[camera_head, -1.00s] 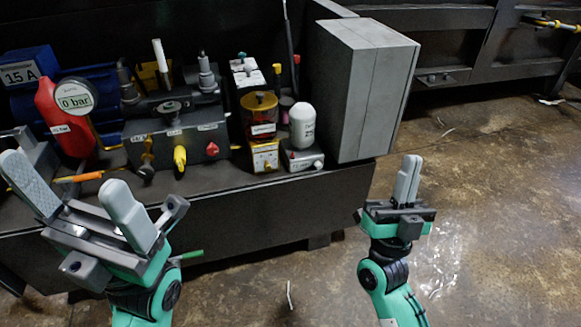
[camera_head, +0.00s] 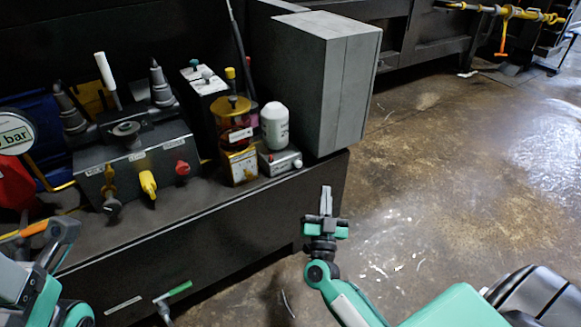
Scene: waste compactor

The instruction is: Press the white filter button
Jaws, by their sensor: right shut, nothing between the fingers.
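The white filter (camera_head: 275,126) is a small upright white canister on a grey base box (camera_head: 276,163), at the right part of the bench top. A small pale round button (camera_head: 297,163) sits on the right of that box's front. My right gripper (camera_head: 326,195) is shut and empty, its fingers pointing up. It appears in front of the bench, right of and below the button in the picture, and apart from it.
A large grey box (camera_head: 335,80) stands right of the filter. An amber-bowled unit (camera_head: 233,125) is close on its left. A grey block with yellow (camera_head: 148,183) and red (camera_head: 182,168) knobs lies further left. A green-handled lever (camera_head: 178,290) sticks out below. Open floor lies right.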

